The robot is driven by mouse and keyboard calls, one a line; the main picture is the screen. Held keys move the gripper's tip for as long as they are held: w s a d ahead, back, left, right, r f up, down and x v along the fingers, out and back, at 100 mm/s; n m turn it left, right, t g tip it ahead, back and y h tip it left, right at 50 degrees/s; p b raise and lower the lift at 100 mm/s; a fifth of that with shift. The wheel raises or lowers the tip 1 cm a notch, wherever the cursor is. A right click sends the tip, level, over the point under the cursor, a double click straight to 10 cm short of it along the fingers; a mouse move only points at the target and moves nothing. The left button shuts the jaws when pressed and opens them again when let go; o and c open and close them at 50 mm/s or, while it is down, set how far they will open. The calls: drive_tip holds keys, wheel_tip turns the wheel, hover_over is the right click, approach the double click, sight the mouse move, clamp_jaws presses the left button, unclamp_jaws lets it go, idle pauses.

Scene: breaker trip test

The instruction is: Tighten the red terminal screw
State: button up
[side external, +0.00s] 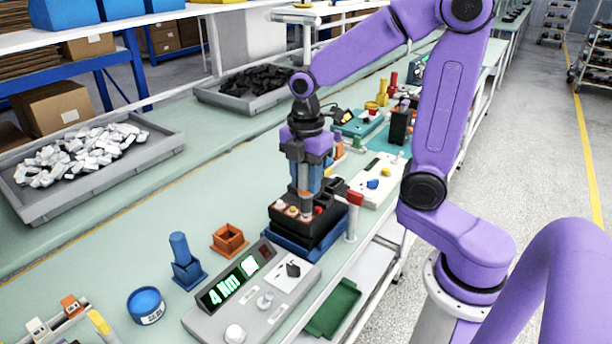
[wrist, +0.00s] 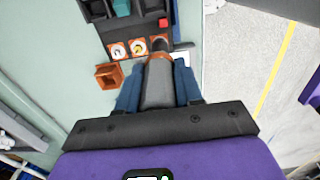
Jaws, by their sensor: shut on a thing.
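The black breaker (side external: 325,222) sits in a blue holder on the bench. A row of orange terminals with screws runs along its near edge. In the wrist view a white-faced screw (wrist: 116,50) and a yellow-faced screw (wrist: 138,47) show. The third terminal (wrist: 158,41) is partly hidden, so I cannot tell its screw colour. My gripper (side external: 306,184) points down above this row. Its blue fingers are shut on a grey tool (wrist: 158,84), whose dark lower end is beside the third terminal. I cannot tell whether the tip touches a screw.
A grey tester (side external: 250,295) reading "4 Nm" stands in front of the breaker. An orange box (side external: 229,240), a blue stand (side external: 187,268) and a blue round tub (side external: 146,305) are to its left. A red-topped post (side external: 353,215) stands close right.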

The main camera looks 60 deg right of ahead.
drive_tip(key=shift+f, duration=0.6)
idle(1.6)
drive_tip(key=shift+r, duration=0.1)
idle(0.8)
drive_tip(key=shift+r, duration=2.9)
